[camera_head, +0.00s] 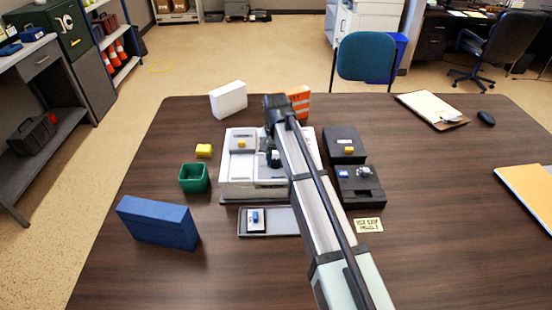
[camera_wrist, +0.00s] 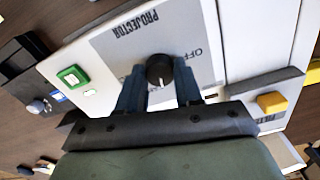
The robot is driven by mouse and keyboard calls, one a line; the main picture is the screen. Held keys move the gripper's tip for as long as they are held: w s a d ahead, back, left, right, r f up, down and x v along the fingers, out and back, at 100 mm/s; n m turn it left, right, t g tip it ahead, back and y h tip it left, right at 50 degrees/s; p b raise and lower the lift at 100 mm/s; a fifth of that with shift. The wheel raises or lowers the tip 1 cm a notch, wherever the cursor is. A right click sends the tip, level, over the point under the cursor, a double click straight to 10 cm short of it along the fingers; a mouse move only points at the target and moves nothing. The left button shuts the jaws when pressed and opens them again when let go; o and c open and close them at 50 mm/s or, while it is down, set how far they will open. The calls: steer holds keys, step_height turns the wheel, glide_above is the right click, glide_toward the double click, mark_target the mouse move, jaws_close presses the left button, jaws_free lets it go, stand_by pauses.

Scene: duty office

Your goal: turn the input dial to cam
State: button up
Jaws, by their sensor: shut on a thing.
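In the wrist view a round black dial (camera_wrist: 159,70) with a white pointer mark stands on a grey label panel on the white console. The word PROJECTOR is printed beside it and OFF shows partly near it. The pointer mark is on the side toward my gripper. My gripper (camera_wrist: 159,66) has one dark finger on each side of the dial and is shut on it. In the head view my arm crosses the white console (camera_head: 236,188), and my gripper (camera_head: 274,155) is over its middle. The arm hides much of the panel. I cannot read a CAM label.
Two dark boxes (camera_head: 345,133) with small controls stand right of the console. A grey tray (camera_head: 283,222) lies in front. A white box (camera_head: 228,99) is behind. The table's right side has free room.

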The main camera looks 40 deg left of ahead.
mark_target(276, 161)
steer(key=shift+m, duration=1.6)
steer(key=o, duration=1)
steer(key=shift+o, duration=0.2)
steer(key=shift+r, duration=0.1)
step_height(276, 161, up, 14)
